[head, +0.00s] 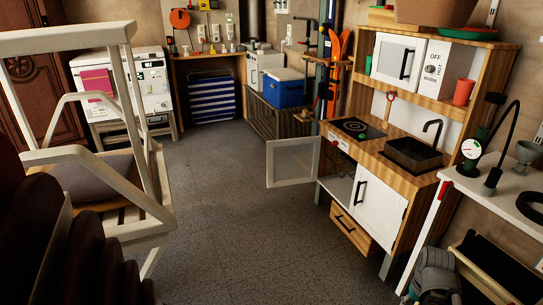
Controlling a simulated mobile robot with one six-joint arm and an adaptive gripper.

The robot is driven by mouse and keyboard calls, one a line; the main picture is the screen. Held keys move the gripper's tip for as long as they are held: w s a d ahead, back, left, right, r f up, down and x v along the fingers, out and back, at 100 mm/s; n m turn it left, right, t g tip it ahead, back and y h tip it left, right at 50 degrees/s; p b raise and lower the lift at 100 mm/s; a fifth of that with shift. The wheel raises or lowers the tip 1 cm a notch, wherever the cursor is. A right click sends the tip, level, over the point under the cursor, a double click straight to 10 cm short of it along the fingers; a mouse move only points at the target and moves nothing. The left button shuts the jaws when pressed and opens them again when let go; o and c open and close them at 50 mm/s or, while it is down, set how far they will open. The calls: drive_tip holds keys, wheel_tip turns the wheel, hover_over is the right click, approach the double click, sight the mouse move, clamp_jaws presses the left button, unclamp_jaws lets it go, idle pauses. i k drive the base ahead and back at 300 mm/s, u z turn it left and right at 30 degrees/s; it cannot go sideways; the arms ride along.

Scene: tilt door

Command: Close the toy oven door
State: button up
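The toy kitchen (423,174) is a wooden play unit with white fronts, standing against the right wall. Its toy oven door (293,163), a white frame with a translucent pane, is swung wide open and juts out to the left over the floor. The oven compartment (337,186) behind it is exposed and shows a shelf inside. The white cupboard door (378,204) to its right is shut. My gripper does not show in this view.
Open grey floor (225,225) lies in front of the oven door. A pale wooden chair-like frame (120,190) stands at the left. A white table (500,197) and a grey bag-like object (436,275) are at the right front. A blue cooler (284,88) is behind.

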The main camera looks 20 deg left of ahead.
sight(316, 140)
drive_tip(key=k, duration=0.25)
drive_tip(key=u, duration=0.55)
drive_tip(key=i, duration=0.9)
drive_tip(key=u, duration=0.65)
drive_tip(key=i, duration=1.8)
drive_tip(key=z, duration=0.8)
